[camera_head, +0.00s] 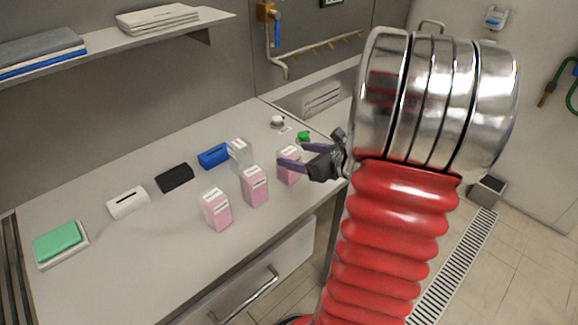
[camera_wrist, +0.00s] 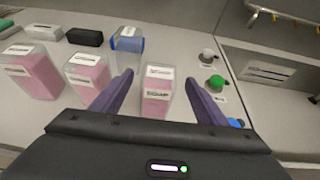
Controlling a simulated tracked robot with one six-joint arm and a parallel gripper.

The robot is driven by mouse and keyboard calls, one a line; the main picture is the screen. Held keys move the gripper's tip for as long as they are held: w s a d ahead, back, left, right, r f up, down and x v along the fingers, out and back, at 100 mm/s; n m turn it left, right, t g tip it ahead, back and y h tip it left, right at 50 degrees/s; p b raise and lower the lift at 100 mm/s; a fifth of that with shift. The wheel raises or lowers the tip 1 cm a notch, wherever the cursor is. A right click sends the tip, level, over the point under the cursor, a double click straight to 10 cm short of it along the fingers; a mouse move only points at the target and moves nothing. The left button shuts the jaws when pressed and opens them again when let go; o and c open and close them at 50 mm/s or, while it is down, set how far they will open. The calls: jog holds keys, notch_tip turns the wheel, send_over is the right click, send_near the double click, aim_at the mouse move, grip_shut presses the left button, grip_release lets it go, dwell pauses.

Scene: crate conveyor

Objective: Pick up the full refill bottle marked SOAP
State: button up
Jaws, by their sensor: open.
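In the wrist view, a squarish clear bottle with pink filling (camera_wrist: 157,104) stands upright between the fingers of my open gripper (camera_wrist: 159,79). Its front label appears to read SOAP. The bottle also shows in the head view (camera_head: 289,168), partly covered by my gripper (camera_head: 281,152). I cannot tell whether either finger touches it. Two similar pink bottles stand to its left in the head view, one in the middle (camera_head: 255,188) and one nearer (camera_head: 217,211); their labels are too small to read. A clear bottle without visible pink (camera_head: 240,156) stands behind them.
Blue (camera_head: 213,156), black (camera_head: 174,178) and white (camera_head: 128,203) boxes line the counter's back, with a green block (camera_head: 57,241) on a tray at left. Green (camera_head: 304,136) and white (camera_head: 278,121) knobs lie at the back right. The counter's front left is clear.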

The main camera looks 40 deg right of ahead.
aim_at(293, 153)
jog(key=shift+x, duration=2)
jog(key=shift+r, duration=0.1)
jog(key=shift+c, duration=0.2)
grip_shut()
